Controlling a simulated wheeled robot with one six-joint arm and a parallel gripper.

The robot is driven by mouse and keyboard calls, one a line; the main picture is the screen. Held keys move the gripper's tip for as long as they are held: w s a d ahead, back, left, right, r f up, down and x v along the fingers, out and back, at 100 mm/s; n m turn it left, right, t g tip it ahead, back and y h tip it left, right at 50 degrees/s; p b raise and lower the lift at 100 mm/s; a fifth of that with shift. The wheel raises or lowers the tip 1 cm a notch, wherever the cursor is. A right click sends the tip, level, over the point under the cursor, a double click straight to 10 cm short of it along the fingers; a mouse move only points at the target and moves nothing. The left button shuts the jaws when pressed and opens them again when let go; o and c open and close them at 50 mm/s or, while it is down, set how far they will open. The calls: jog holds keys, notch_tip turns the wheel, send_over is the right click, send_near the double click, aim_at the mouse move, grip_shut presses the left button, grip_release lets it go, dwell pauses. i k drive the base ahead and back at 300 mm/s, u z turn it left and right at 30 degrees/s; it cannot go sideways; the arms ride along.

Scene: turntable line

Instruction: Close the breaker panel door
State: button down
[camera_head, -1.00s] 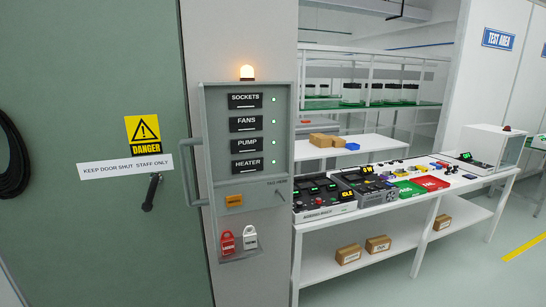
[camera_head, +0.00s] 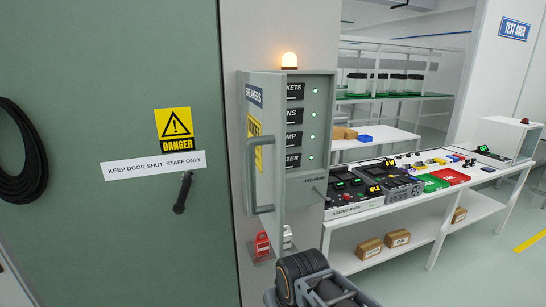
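The grey breaker panel door (camera_head: 264,190) stands partly open, hinged at the panel's left side. Its outer face shows a dark label, a yellow sign and a long bar handle (camera_head: 262,209). Its free edge stands out from the panel and hides the left part of the breaker labels. The breaker panel (camera_head: 325,140) behind it shows several green lights and has a lit orange lamp on top. A dark and grey part of my arm's end (camera_head: 312,284) shows at the bottom, below the door. Its fingers cannot be made out, and no contact with the door shows.
Red and white padlock tags (camera_head: 262,246) hang below the panel, partly behind the door. A white workbench (camera_head: 350,228) with devices and trays stands at the right. A green door (camera_head: 110,230) with a danger sign fills the left. Floor is free at the far right.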

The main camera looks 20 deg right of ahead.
aim_at(265, 94)
jog(key=z, duration=2.2)
jog(key=k, duration=0.65)
jog(key=u, duration=3.4)
